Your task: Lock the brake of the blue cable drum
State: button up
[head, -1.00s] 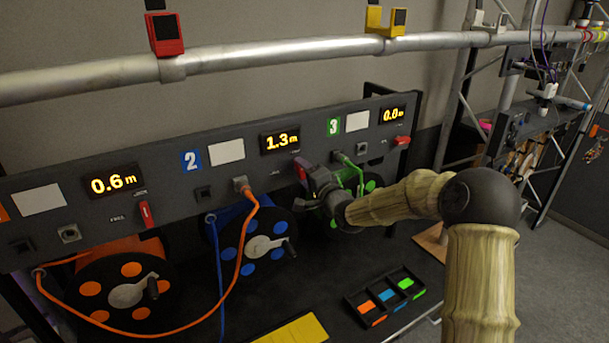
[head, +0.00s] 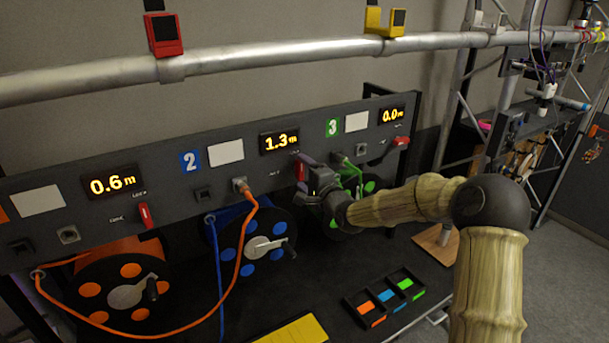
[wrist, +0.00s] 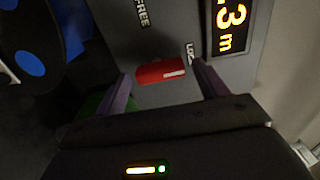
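The blue cable drum (head: 249,254) sits under panel section 2, with its crank on its face. Its red brake lever (head: 301,168) stands near upright on the panel, below and right of the 1.3 m display. In the wrist view the red lever (wrist: 160,72) points toward the LOCK label (wrist: 190,52), away from the FREE label (wrist: 140,12). My gripper (head: 312,190) is just below and right of the lever. Its purple fingers (wrist: 164,92) are spread, with the lever beyond and between them and a gap on each side. They hold nothing.
The orange drum (head: 125,290) has its own red lever (head: 145,215). The green drum (head: 345,222) is behind my gripper, with another red lever (head: 401,141). An orange cable (head: 244,240) is plugged in below section 2. A divided tray (head: 385,295) lies in front.

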dwell(0.3)
jog(key=b+v, duration=0.4)
jog(key=v, duration=1.3)
jog(key=shift+s+b, duration=0.2)
jog(key=shift+b, duration=0.1)
jog(key=shift+w+d+f, duration=0.1)
jog(key=shift+d, duration=0.05)
jog(key=s+d+f+n+g+h, duration=0.2)
jog(key=s+f+n+g+h, duration=0.15)
jog(key=f, duration=0.25)
jog(key=s+d+f+n+g+h, duration=0.2)
jog(key=s+d+f+h, duration=0.15)
jog(key=f, duration=0.35)
jog(key=s+d+f+n+g+h, duration=0.1)
jog(key=s+d+n+g, duration=0.1)
jog(key=s, duration=0.6)
jog(key=s+d+f+n+g+h, duration=0.2)
jog(key=s+d+n+g, duration=0.1)
jog(key=s, duration=0.5)
jog(key=shift+f+n+g, duration=0.35)
jog(key=shift+n+g, duration=0.1)
jog(key=shift+g, duration=0.5)
